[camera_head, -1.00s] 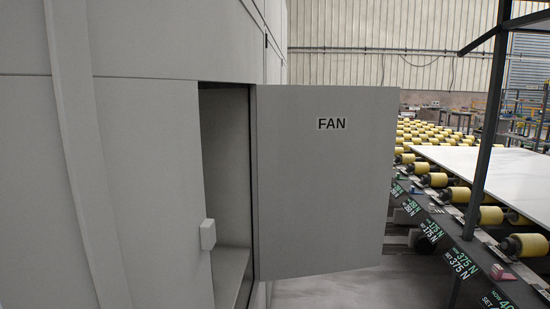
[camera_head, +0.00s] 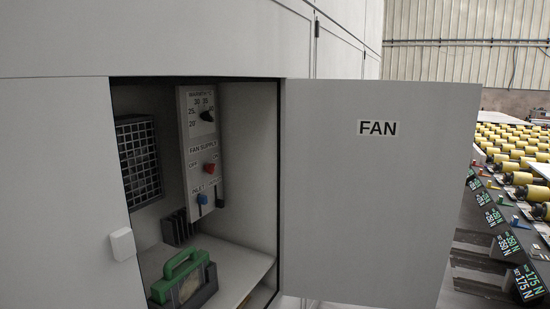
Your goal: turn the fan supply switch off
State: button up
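The fan supply switch is a small red knob (camera_head: 210,168) under the words FAN SUPPLY on a pale control panel (camera_head: 186,120) inside the open cabinet. OFF is printed to its left and ON to its right. It appears to sit toward the ON side, but it is too small to be sure. My gripper is not in view.
The FAN-labelled door (camera_head: 370,205) stands open to the right. A black dial (camera_head: 207,116) is above the switch, a blue lever (camera_head: 202,199) and a dark lever (camera_head: 219,201) below. A green-handled object (camera_head: 180,268) sits on the shelf (camera_head: 240,262) below; a grille (camera_head: 139,160) is left.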

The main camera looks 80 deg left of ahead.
aim_at(210, 168)
jog(key=u, duration=2.5)
jog(key=i, duration=1.75)
jog(key=u, duration=0.4)
